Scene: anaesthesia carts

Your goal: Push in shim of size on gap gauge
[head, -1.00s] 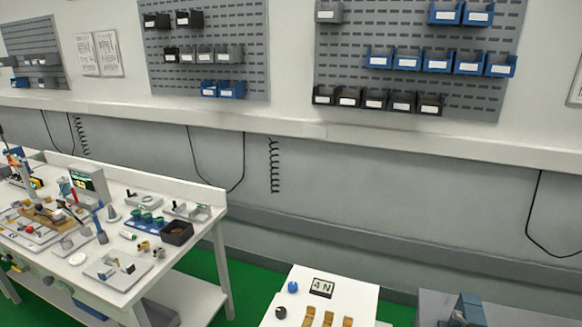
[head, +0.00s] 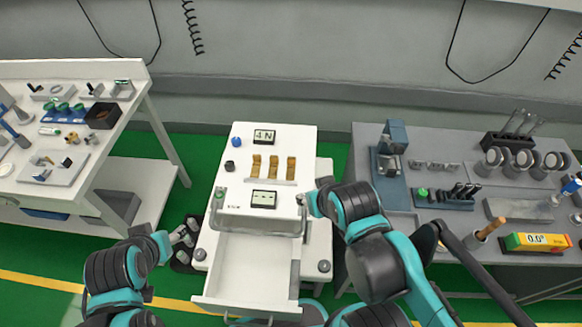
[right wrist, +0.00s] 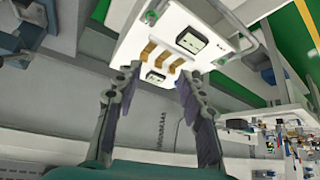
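The white cart top (head: 300,165) stands in the middle of the head view. It carries three brass shim-like pieces (head: 273,168) in a row, between a display reading "4 N" (head: 264,136) and a second display showing dashes (head: 263,199). In the right wrist view the brass pieces (right wrist: 162,58) lie beyond my fingers. My right gripper (right wrist: 157,76) is open with nothing between its fingers; in the head view it (head: 308,204) is by the cart's right edge. My left gripper (head: 182,238) is left of the cart, its fingers too small to read.
A drawer (head: 250,270) stands pulled out at the cart's front. A blue knob (head: 236,142) and a black knob (head: 230,166) are at the top's left side. A cluttered white bench (head: 75,110) is on the left. A grey bench (head: 445,225) with tools is on the right.

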